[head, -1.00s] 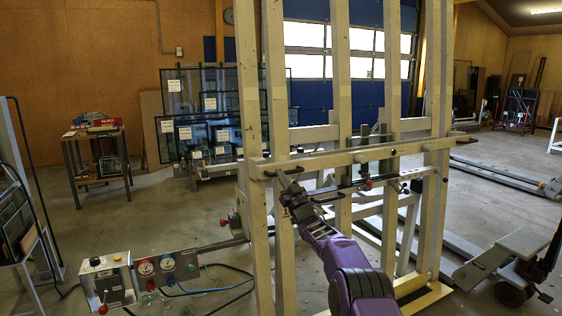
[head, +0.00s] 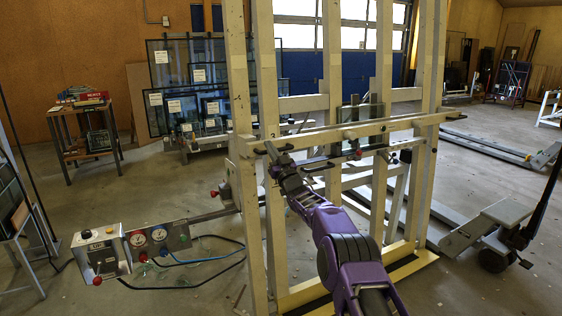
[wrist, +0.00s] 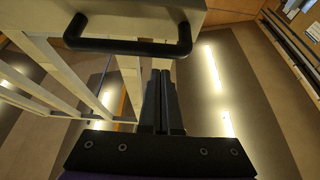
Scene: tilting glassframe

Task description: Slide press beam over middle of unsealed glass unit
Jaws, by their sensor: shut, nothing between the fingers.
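The press beam (head: 345,134) is a pale horizontal bar across the front of the upright cream press frame (head: 269,75). It carries black bar handles, one near its left end (head: 279,151). The handle also shows large in the wrist view (wrist: 130,45), at upper left. A small greenish glass unit (head: 376,113) stands in the frame behind the beam, right of centre, partly hidden by the beam and posts. My gripper (head: 277,163) is at the beam's left part, close to that handle. In the wrist view, its fingers (wrist: 163,75) are together and empty, just below the handle's right end, not around it.
A control box with gauges (head: 102,250) and hoses sticks out at the left front. A rack of glass panes (head: 190,90) and a small work table (head: 80,110) stand behind. A pallet truck (head: 490,225) stands on the right. Open floor lies between.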

